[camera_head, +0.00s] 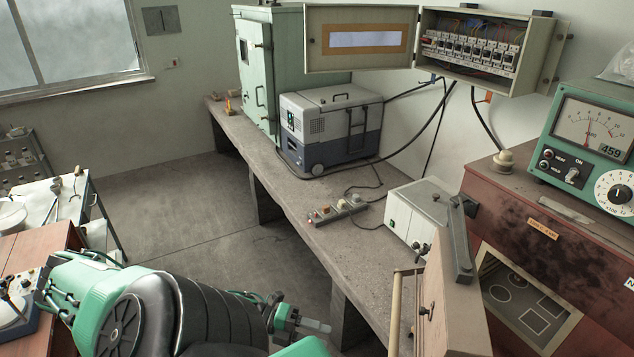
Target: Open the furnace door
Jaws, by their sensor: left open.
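The furnace (577,262) is a scorched reddish-brown box on the bench at the right. Its front has a pale-framed opening (525,305) showing a dark interior. The furnace door (456,305) is a thick tan-brown panel standing out from the front, left of the opening, with a pale upright handle bar (395,312) on its left side. The door's lower part is cut off by the picture edge. My left gripper (312,326) is at the bottom centre, left of the handle and apart from it. It is open and looks empty. My right gripper is not in view.
The concrete bench (300,205) carries a pale box (417,212), a power strip (338,211) and a grey-blue portable unit (331,127). A meter (590,140) sits on the furnace. An open breaker box (470,48) hangs above. The floor (190,205) left of the bench is clear.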

